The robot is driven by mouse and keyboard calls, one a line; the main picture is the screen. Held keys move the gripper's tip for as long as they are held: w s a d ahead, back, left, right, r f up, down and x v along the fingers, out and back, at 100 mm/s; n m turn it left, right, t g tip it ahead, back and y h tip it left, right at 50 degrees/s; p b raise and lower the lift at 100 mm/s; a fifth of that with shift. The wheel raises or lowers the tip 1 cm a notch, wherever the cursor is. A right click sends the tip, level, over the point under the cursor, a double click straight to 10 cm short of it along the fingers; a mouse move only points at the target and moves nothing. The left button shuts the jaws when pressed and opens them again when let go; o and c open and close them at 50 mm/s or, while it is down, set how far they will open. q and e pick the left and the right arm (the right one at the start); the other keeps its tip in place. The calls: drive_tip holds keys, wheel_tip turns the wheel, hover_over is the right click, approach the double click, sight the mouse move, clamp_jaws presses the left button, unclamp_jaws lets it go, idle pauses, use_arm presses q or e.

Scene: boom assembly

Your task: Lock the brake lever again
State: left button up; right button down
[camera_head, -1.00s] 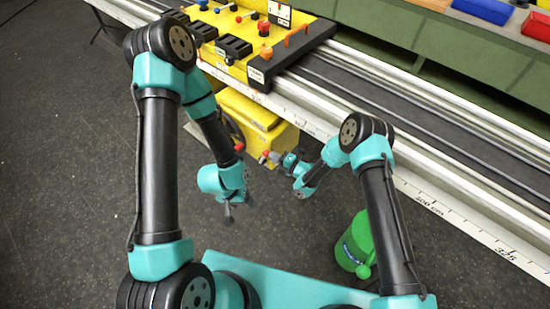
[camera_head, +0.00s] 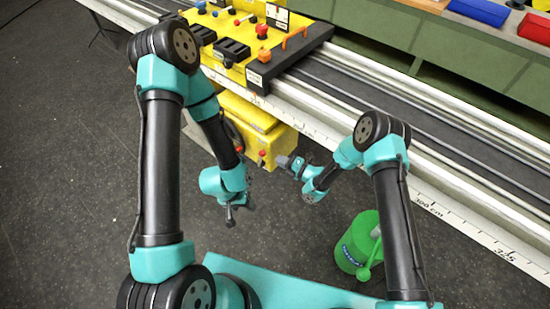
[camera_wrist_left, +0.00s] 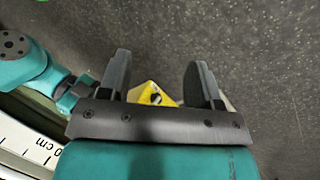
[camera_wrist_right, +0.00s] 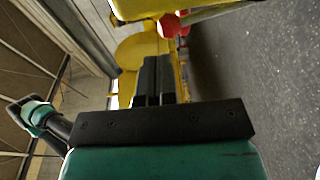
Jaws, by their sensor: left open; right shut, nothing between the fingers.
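The brake lever shows as a red knob (camera_head: 262,153) at the front of the yellow box under the rail. In the right wrist view the red knob (camera_wrist_right: 173,27) is on a pale rod below a yellow part. My right gripper (camera_head: 282,161) is shut and empty, just right of the knob in the head view. Its closed dark fingers (camera_wrist_right: 157,80) point toward the yellow parts, with the knob beyond the tips. My left gripper (camera_head: 237,212) hangs lower left of the knob. Its fingers (camera_wrist_left: 158,75) are open with nothing between them.
The yellow box (camera_head: 243,110) is below the long rail (camera_head: 375,110) with its scale. A yellow console (camera_head: 235,45) with knobs and switches sits on the rail. A green can (camera_head: 355,247) stands on the floor at right. The dark floor at left is clear.

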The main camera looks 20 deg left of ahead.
drive_tip(key=r+v, duration=0.1)
drive_tip(key=v, duration=0.7)
drive_tip(key=shift+d, duration=0.25)
drive_tip(key=shift+r, duration=0.1)
